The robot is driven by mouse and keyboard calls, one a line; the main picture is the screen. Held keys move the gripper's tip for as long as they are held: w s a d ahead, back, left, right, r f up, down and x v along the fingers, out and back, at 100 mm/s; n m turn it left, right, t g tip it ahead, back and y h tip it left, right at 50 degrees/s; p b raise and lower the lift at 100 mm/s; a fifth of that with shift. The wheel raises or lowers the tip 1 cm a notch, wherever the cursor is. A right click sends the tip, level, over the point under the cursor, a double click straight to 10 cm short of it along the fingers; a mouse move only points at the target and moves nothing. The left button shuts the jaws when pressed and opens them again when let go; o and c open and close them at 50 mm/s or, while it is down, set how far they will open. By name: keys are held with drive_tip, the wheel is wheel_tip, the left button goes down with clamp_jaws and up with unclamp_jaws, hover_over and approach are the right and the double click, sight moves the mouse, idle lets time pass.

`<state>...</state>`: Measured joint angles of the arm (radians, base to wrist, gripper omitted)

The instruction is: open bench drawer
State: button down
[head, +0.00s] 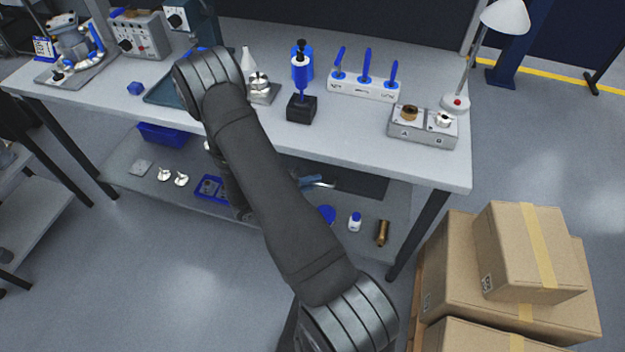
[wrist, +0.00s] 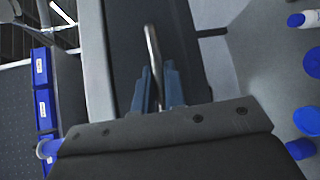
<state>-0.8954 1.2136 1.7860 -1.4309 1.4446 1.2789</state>
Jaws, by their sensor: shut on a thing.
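The bench drawer shows in the wrist view as a dark front panel (wrist: 182,35) beside a pale bench edge. A slim metal bar handle (wrist: 152,45) stands out from it. My gripper (wrist: 158,85) has its two blue-grey fingers on either side of the handle, shut on it. In the head view a dark panel (head: 350,185) shows below the front edge of the bench (head: 430,172). I cannot tell whether the drawer is pulled out.
A lower shelf (head: 300,232) under the bench holds a white bottle (head: 355,222), a brass part (head: 382,232) and a blue tray (head: 209,190). Cardboard boxes (head: 530,250) stand at the right front. The floor left of my arm is clear.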

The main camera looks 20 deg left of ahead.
drive_tip(key=s, duration=2.5)
drive_tip(key=shift+s, duration=0.1)
drive_tip(key=c, duration=1.5)
unclamp_jaws()
drive_tip(key=v, duration=1.7)
drive_tip(key=shift+s+a+r, duration=0.1)
drive_tip(key=shift+s+a, duration=0.05)
drive_tip(key=shift+s, duration=0.05)
drive_tip(key=x, duration=1.7)
drive_tip(key=shift+w, duration=0.2)
